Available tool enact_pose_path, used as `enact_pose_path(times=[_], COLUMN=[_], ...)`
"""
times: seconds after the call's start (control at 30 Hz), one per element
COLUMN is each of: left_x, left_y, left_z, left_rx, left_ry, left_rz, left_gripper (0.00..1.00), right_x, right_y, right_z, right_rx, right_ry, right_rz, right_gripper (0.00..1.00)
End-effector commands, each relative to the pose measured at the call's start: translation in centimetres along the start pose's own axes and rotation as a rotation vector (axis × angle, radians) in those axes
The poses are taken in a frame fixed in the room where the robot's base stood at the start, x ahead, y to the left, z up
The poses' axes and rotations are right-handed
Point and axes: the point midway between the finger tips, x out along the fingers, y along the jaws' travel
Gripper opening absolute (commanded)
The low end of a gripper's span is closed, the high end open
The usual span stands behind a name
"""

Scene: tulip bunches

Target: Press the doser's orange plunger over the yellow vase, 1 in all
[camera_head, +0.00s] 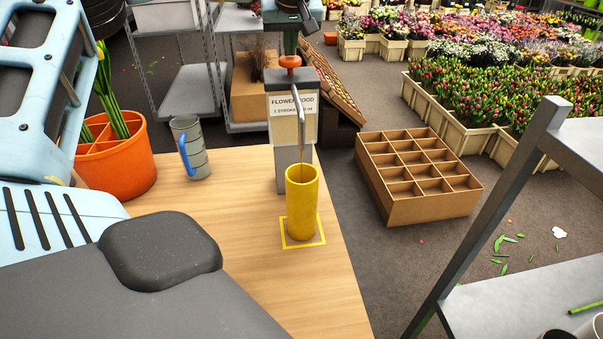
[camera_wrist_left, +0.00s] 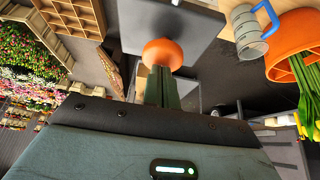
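The doser (camera_head: 292,122) stands at the back edge of the wooden table, with a label on its front and its orange plunger (camera_head: 290,62) on top. Its metal spout hangs over the mouth of the yellow vase (camera_head: 301,205), which stands upright inside a yellow square outline. My left gripper (camera_head: 290,52) points down right above the plunger. In the left wrist view its fingers (camera_wrist_left: 161,72) are together, with nothing between them, and their tips are at the orange plunger (camera_wrist_left: 162,53). I cannot tell whether they touch it. My right gripper is not in view.
A grey jug with a blue handle (camera_head: 188,148) and an orange bucket with green stems (camera_head: 118,160) stand left of the doser. A divided cardboard box (camera_head: 425,205) is on the floor at right. A grey shelf (camera_head: 520,300) stands at lower right.

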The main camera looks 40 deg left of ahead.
Motion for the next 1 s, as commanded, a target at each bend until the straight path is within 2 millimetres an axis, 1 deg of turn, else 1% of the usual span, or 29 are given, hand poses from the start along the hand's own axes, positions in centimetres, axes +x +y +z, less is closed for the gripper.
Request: enact_pose_path(times=[0.03,0.1,0.3,0.47,0.63,1.0], left_x=[-0.9,-1.7,-3.8,-5.1,-5.4,-5.4], left_y=[-0.1,-0.1,0.0,0.0,0.0,0.0], left_z=[-0.4,-0.9,-2.0,-2.8,-2.9,-2.9], left_rx=[-0.001,-0.002,-0.002,-0.002,0.001,0.0], left_ry=[0.002,0.002,0.003,0.002,0.001,0.001], left_rz=[0.0,0.001,0.002,0.002,0.001,0.001], left_gripper=[0.0,0.0,0.0,0.0,0.0,0.0], right_x=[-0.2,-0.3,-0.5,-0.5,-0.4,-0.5], right_y=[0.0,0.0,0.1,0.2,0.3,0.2], right_z=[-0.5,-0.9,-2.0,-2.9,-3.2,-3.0], right_rx=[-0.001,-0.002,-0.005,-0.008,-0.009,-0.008], right_ry=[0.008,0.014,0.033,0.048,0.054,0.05], right_rz=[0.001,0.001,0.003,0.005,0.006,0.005], right_gripper=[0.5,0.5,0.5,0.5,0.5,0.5])
